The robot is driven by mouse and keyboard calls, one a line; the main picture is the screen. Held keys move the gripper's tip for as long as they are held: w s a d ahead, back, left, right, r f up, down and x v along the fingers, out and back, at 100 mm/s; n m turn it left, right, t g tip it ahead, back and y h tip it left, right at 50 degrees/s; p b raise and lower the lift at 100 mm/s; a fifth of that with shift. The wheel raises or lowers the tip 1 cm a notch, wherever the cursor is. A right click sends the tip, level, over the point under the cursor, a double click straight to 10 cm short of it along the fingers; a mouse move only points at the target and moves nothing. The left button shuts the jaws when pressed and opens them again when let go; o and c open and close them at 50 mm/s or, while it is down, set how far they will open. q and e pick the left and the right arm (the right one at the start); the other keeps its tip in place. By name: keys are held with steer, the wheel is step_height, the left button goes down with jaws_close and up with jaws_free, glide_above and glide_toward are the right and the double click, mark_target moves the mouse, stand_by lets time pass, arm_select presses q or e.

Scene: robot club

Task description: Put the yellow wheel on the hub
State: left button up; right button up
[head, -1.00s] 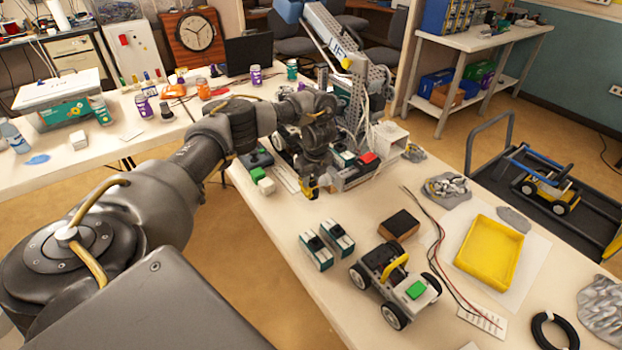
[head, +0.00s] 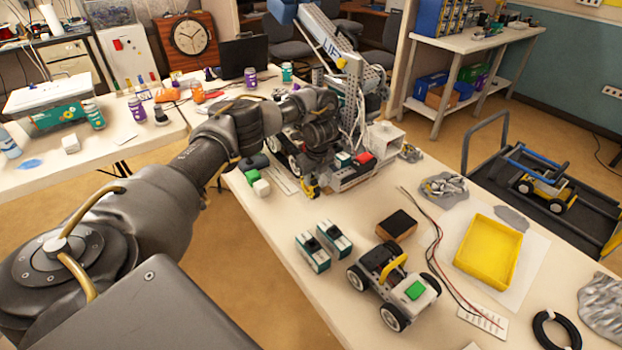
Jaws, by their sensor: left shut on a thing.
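My left gripper (head: 312,191) is at the front left corner of the grey wheeled lift robot (head: 347,180) on the table. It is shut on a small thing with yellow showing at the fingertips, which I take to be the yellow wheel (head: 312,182). The wheel is mostly hidden by the fingers and too small to make out clearly. The hub is not clearly seen; my arm and wrist cover part of the lift robot's near side. I cannot tell whether the wheel touches it. My right gripper is not in view.
A small wheeled car (head: 393,285), teal-and-white blocks (head: 313,252), a dark box (head: 397,224), a yellow tray (head: 487,250), thin red and black wires and a black ring (head: 556,331) lie nearer on the table. White and green blocks (head: 261,187) sit left of the gripper.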

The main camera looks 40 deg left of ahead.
arm_select(q)
steer(key=shift+w+d+b, duration=0.25)
steer(key=shift+w+b, duration=0.35)
steer(key=shift+w, duration=0.2)
stand_by(0.9)
steer(key=shift+w+d+r, duration=0.1)
steer(key=shift+w+r, duration=0.05)
steer(key=shift+w, duration=0.05)
